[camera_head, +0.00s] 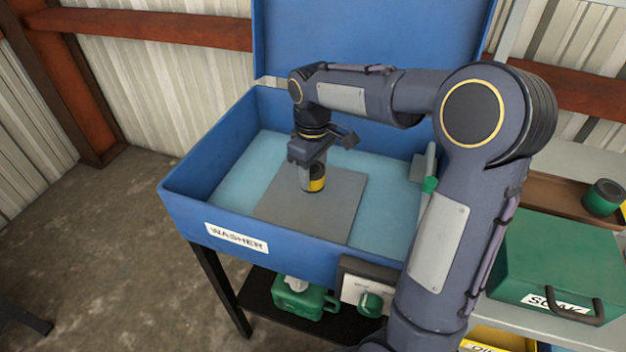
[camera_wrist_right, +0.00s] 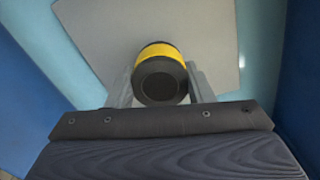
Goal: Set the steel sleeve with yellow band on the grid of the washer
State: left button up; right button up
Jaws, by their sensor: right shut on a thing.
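The steel sleeve with yellow band (camera_head: 317,184) is in my right gripper (camera_head: 312,172), inside the blue washer (camera_head: 212,160) and over its grey grid (camera_head: 340,208). In the right wrist view the sleeve (camera_wrist_right: 160,72) shows a dark round end and the yellow band, between the two fingers of the right gripper (camera_wrist_right: 160,88). The grid also shows behind it in the right wrist view (camera_wrist_right: 110,35). The sleeve looks about upright. I cannot tell whether its lower end touches the grid. My left gripper is not in view.
The washer's lid stands open (camera_head: 365,35) behind the arm. A control box with a green knob (camera_head: 371,303) is on the front. A green jug (camera_head: 303,298) sits on the shelf below. A green box (camera_head: 555,265) and a green-topped can (camera_head: 603,197) stand at the right.

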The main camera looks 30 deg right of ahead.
aim_at(313, 181)
jog(key=shift+f, duration=1.5)
jog(key=shift+f+b, duration=0.1)
jog(key=shift+b, duration=0.2)
jog(key=shift+f, duration=0.15)
jog(key=o, duration=1.1)
jog(key=shift+o, duration=0.2)
notch_tip(313, 181, up, 12)
jog(key=p, duration=0.2)
jog(key=shift+r+p, duration=0.25)
jog(key=shift+p, duration=0.05)
